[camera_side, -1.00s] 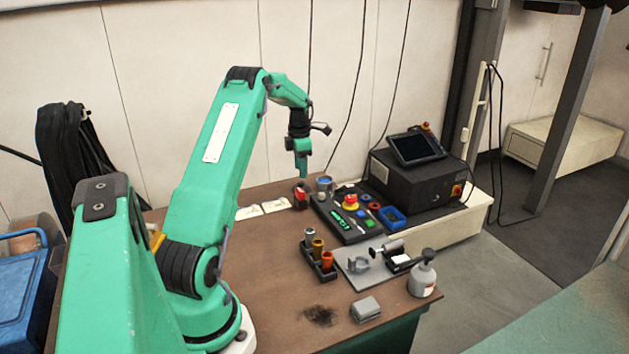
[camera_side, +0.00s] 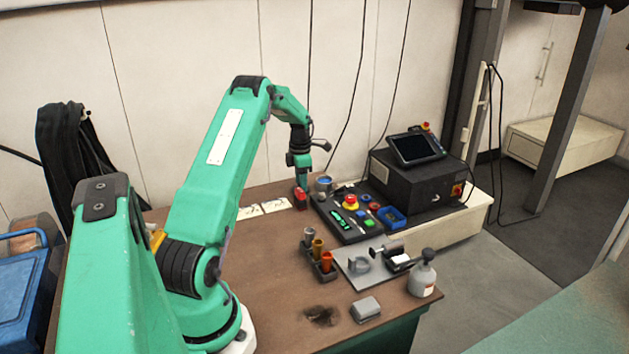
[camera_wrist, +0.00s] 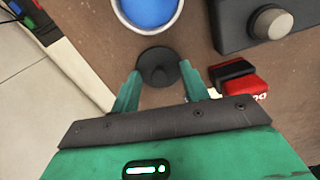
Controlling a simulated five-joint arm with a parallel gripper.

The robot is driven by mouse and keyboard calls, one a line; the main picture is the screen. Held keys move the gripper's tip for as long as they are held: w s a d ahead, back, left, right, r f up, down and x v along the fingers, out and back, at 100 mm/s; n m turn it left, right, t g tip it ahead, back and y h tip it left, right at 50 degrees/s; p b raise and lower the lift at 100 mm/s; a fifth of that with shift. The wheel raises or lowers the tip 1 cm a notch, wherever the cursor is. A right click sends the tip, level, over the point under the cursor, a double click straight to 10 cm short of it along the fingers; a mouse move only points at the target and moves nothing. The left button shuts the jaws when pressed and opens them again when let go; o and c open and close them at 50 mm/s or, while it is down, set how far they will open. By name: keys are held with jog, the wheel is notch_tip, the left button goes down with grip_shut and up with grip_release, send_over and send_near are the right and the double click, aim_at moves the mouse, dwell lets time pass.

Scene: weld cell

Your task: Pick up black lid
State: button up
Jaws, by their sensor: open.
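My gripper (camera_wrist: 158,82) is open and empty, with one green finger on each side of the lid's near edge. I cannot tell whether the fingertips touch it. In the side view my gripper (camera_side: 302,184) points down, low over the back of the bench. I cannot make out the lid in that view.
A blue-filled container (camera_wrist: 148,10) stands close beyond the lid. A red and black block (camera_wrist: 240,80) lies just right of the gripper. A black panel with a grey knob (camera_wrist: 270,22) is at upper right. The bench (camera_side: 270,275) is clear toward the front left.

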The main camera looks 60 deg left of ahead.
grip_shut()
dwell(0.5)
jog(key=shift+r, duration=0.8)
jog(key=r, duration=0.1)
jog(key=d+r, duration=0.1)
jog(key=r, duration=0.1)
jog(key=shift+w+r, duration=0.1)
jog(key=shift+w, duration=0.1)
jog(key=w+d+r, duration=0.3)
jog(key=d+r, duration=0.3)
jog(key=d, duration=0.4)
jog(key=shift+w+r, duration=0.15)
jog(key=w+a, duration=0.3)
jog(key=a, duration=0.6)
jog(key=shift+w+f, duration=0.35)
